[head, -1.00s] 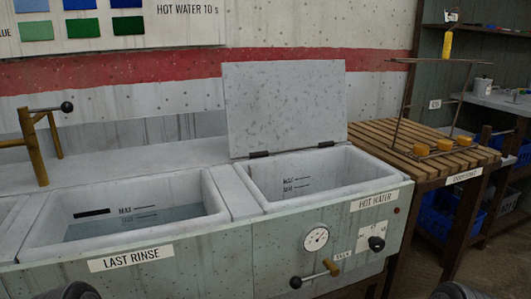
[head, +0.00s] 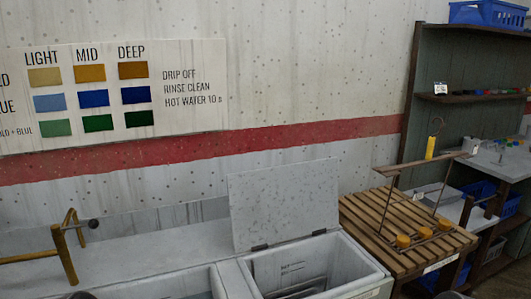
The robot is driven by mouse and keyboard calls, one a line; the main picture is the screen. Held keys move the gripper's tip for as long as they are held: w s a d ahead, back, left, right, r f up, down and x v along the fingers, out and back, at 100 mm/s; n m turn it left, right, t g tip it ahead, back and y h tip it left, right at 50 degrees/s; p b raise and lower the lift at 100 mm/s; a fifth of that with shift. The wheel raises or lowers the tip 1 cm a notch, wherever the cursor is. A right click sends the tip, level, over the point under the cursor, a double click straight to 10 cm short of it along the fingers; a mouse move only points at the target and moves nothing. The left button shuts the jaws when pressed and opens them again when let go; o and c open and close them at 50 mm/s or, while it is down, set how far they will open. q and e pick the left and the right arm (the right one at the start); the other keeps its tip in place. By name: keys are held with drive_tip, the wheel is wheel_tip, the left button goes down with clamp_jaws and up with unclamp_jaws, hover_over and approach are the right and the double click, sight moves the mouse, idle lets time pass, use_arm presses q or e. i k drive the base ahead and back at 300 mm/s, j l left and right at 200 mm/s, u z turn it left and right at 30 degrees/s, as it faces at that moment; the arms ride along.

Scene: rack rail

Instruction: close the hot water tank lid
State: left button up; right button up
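The hot water tank lid (head: 284,203) is a pale grey speckled panel. It stands open and upright behind the hot water tank (head: 377,277), with two dark hinges along its lower edge. The tank's opening is uncovered, and level marks show on its inner back wall. The lower part of the tank is cut off by the bottom of the head view. Neither of my grippers can be made out in this view.
A slatted wooden stand (head: 388,227) with a wire rack (head: 433,205) and orange blocks is right of the tank. The rinse basin (head: 170,286) is left of it. A brass tap (head: 64,250) stands further left. Shelves (head: 470,98) with blue crates are at the right.

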sight(270, 207)
drive_tip(key=l+u, duration=0.2)
drive_tip(key=u, duration=0.25)
drive_tip(key=l+u, duration=0.2)
drive_tip(key=u, duration=0.3)
drive_tip(key=l+u, duration=0.25)
drive_tip(key=u, duration=0.2)
drive_tip(key=k+l+u, duration=0.15)
drive_tip(key=l, duration=0.35)
drive_tip(key=k+l+u, duration=0.2)
drive_tip(key=l, duration=0.25)
drive_tip(key=k+l+u, duration=0.15)
drive_tip(key=k+l, duration=0.15)
drive_tip(key=k+l+u, duration=0.15)
drive_tip(key=l, duration=0.35)
drive_tip(key=k+l, duration=0.35)
